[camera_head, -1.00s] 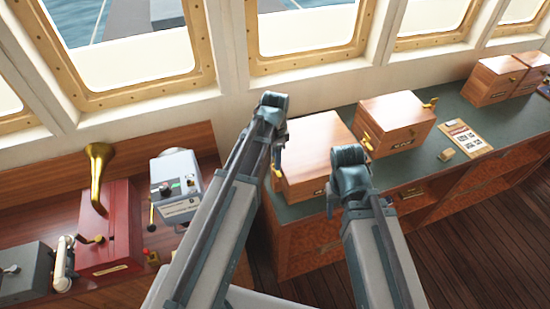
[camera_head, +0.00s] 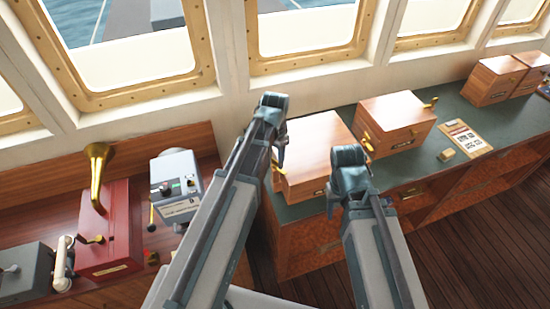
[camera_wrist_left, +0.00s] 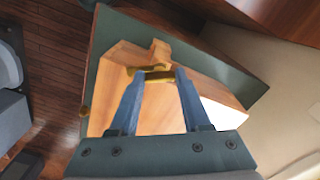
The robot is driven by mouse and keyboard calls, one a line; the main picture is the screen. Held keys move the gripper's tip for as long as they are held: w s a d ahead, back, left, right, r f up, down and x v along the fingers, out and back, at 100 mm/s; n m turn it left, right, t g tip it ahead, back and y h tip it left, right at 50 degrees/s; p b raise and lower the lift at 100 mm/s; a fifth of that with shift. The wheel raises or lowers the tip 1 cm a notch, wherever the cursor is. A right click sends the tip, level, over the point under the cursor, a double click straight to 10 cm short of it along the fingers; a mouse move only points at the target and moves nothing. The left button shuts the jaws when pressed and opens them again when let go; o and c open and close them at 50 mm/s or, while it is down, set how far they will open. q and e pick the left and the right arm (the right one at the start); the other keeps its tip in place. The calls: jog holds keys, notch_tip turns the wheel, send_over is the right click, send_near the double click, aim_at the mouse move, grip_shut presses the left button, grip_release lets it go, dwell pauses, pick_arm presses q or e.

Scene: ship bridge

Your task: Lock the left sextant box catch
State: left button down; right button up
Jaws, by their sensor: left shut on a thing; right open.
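The nearest wooden sextant box (camera_head: 316,150) stands closed on the green-topped cabinet, partly hidden behind my arms. It also shows in the left wrist view (camera_wrist_left: 160,118). My left gripper (camera_head: 278,158) is at the left side of this box. In the left wrist view, the fingers (camera_wrist_left: 156,76) are shut on the brass catch (camera_wrist_left: 152,73), which lies crosswise between their tips. The catch is mostly hidden in the head view. My right gripper (camera_head: 331,203) is open and empty, in front of the box's right front corner.
More boxes (camera_head: 494,80) are at the far right. A red cabinet with a brass horn (camera_head: 97,178) and a grey instrument (camera_head: 176,185) are left.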

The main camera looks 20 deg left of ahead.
pick_arm(q)
jog(key=n, duration=0.6)
jog(key=shift+n, duration=0.3)
jog(key=n, duration=0.5)
jog(key=shift+n, duration=0.4)
jog(key=shift+c, duration=1.8)
grip_release()
jog(key=shift+r, duration=0.1)
notch_tip(320, 180, up, 14)
jog(key=p, duration=1.3)
jog(key=shift+f+p, duration=0.2)
jog(key=shift+p, duration=0.2)
